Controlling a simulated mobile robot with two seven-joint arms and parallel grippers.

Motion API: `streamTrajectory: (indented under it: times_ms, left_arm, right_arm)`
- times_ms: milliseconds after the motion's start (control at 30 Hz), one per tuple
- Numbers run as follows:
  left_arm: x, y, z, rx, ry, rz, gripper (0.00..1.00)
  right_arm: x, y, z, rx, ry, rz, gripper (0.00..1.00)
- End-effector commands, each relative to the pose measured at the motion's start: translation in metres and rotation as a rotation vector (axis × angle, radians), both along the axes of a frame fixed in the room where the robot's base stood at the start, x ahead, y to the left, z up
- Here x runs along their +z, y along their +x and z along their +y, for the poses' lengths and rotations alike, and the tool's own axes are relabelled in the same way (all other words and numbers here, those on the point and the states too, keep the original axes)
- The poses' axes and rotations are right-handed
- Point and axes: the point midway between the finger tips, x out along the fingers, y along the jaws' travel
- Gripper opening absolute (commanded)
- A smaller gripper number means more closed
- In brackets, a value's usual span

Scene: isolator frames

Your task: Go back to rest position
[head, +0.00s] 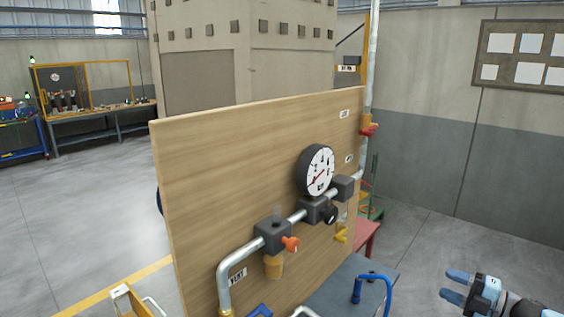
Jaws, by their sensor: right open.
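My right gripper (456,285) is at the lower right of the head view, with its two blue fingertips spread apart and nothing between them. It is in front of the grey floor, to the right of the wooden panel (225,170) and apart from it. My left gripper is not in the view. The panel carries a grey pipe (240,256) with dark valve blocks, a round pressure gauge (318,170), an orange-red knob (291,244) and a yellow handle (341,234).
A grey-blue table (345,290) with a blue bent handle (386,290) stands below the panel. A red stool-like piece (366,236) is behind it. A yellow-framed workbench (100,110) is far left. Open floor (430,235) lies to the right.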

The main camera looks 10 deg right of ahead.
Motion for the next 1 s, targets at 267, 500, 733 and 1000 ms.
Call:
streamTrajectory:
  times_ms: [267, 500, 733, 1000]
  left_arm:
    - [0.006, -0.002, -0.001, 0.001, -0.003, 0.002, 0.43]
    - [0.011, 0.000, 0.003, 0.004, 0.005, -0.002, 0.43]
    - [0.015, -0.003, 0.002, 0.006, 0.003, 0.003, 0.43]
    - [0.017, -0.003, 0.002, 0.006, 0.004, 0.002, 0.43]
  right_arm:
    - [-0.084, -0.037, 0.067, -0.161, 0.250, 0.203, 0.44]
    - [-0.163, -0.102, 0.151, -0.376, 0.537, 0.497, 0.44]
    - [-0.211, -0.186, 0.243, -0.614, 0.819, 0.858, 0.44]
    - [-0.223, -0.233, 0.292, -0.744, 0.961, 1.074, 0.44]
